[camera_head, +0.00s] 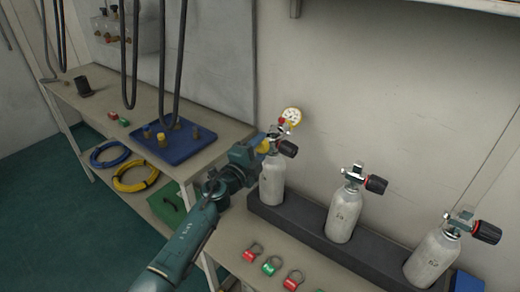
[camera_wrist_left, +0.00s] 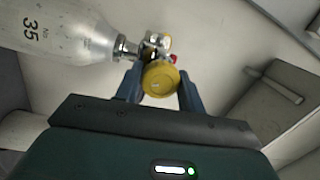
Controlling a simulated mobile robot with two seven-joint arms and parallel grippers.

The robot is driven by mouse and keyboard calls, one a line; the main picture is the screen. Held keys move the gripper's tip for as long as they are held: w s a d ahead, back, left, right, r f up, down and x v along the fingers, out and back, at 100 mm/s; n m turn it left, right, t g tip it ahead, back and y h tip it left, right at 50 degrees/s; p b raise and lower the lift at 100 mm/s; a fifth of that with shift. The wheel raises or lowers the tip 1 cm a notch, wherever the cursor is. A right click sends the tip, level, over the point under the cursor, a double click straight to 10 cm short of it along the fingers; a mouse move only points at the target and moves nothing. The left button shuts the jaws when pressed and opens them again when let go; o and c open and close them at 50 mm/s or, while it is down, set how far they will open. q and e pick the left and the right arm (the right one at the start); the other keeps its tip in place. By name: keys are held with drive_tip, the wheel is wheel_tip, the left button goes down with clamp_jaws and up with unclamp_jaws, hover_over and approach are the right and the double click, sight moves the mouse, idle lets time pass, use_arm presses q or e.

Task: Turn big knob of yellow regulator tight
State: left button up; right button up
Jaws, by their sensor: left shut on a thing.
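The yellow regulator's big round knob (camera_wrist_left: 160,79) sits between the two fingers of my left gripper (camera_wrist_left: 158,88) in the left wrist view. The gripper is shut on it. In the head view my left gripper (camera_head: 257,148) reaches in from the left to the yellow knob (camera_head: 263,146), which is partly hidden by the fingers. The regulator is on the valve of the leftmost white cylinder (camera_head: 272,182), and its yellow-rimmed gauge (camera_head: 291,116) stands above the valve. The cylinder also shows in the left wrist view (camera_wrist_left: 60,30), marked 35. My right gripper is not in view.
Two more white cylinders (camera_head: 343,214) (camera_head: 432,258) with black handwheels stand in a dark rack (camera_head: 385,262). Red and green tagged rings (camera_head: 271,265) lie in front. A blue tray (camera_head: 180,143) lies on the left bench; yellow (camera_head: 135,176) and blue hoses lie coiled below.

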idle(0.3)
use_arm(q)
drive_tip(key=o, duration=1)
drive_tip(key=shift+c, duration=0.2)
drive_tip(key=r+p+v, duration=0.1)
drive_tip(key=p+v, duration=0.1)
drive_tip(key=v, duration=1.1)
drive_tip(key=shift+f, duration=0.5)
drive_tip(key=shift+a, duration=0.1)
